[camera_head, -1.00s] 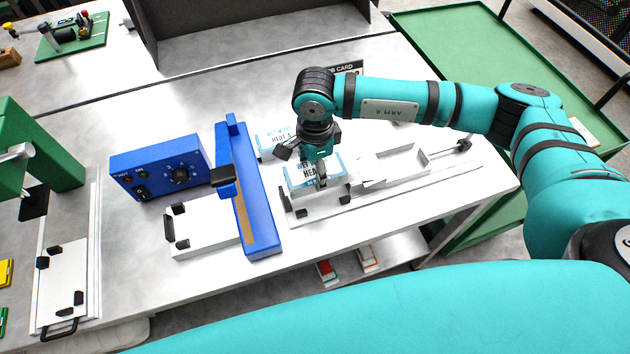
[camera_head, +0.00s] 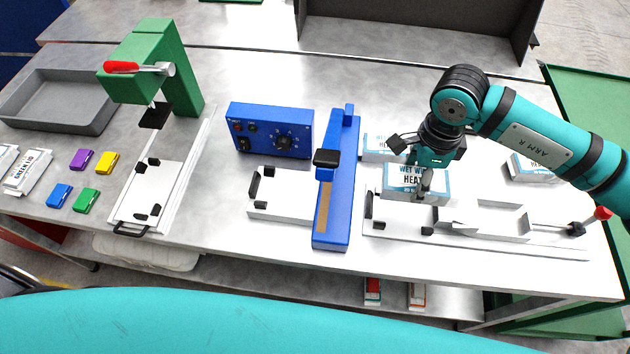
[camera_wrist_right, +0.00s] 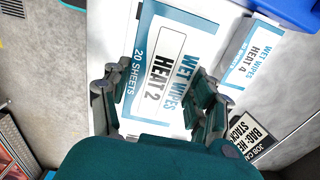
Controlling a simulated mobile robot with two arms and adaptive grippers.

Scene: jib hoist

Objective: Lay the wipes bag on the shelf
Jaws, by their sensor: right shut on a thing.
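A white and blue wipes bag (camera_head: 415,180), marked "HEAT 2" in the right wrist view (camera_wrist_right: 160,70), is at the left end of the white slide fixture (camera_head: 400,222). My right gripper (camera_head: 423,185) reaches down over it and is shut on it; in the right wrist view the fingers (camera_wrist_right: 160,105) sit on either side of the bag. I cannot tell whether the bag rests on the fixture or is slightly above it. A shelf (camera_head: 320,287) shows below the worktable's front edge. My left gripper is not in view.
A "HEAT 4" bag (camera_wrist_right: 255,55) lies just behind, and another bag (camera_head: 528,170) at the right. The blue sealer (camera_head: 335,190) stands close left of the fixture. Red and orange-marked packs (camera_head: 373,291) stand on the lower shelf. The green press (camera_head: 165,70) is farther left.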

